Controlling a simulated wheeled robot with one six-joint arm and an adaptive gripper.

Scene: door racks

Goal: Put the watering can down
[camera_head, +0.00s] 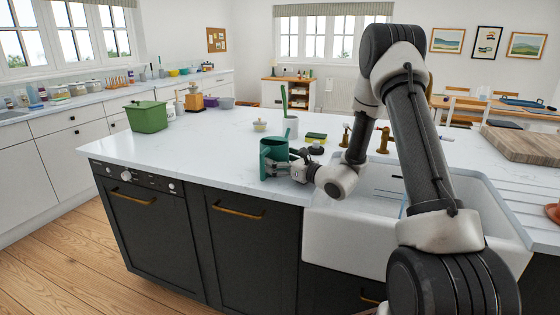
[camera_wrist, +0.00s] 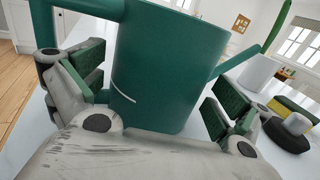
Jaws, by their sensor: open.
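The green watering can (camera_head: 273,158) stands upright on the white worktop of the island (camera_head: 215,150), near its front edge and left of the sink. In the wrist view the watering can (camera_wrist: 158,70) fills the middle. My gripper (camera_head: 290,163) is at the can's right side, low down. In the wrist view my gripper (camera_wrist: 150,100) has one finger on each side of the can, with a gap showing at the right finger. Its fingers are open. The can's underside is hidden in the wrist view.
A white sink (camera_head: 350,225) with brass taps (camera_head: 384,140) lies right of the can. Behind the can are a white crock (camera_head: 290,127), a small lidded pot (camera_head: 260,125), a yellow-green sponge (camera_head: 316,137) and a dark round item (camera_head: 315,150). A green bin (camera_head: 149,117) stands far left. Worktop left of the can is clear.

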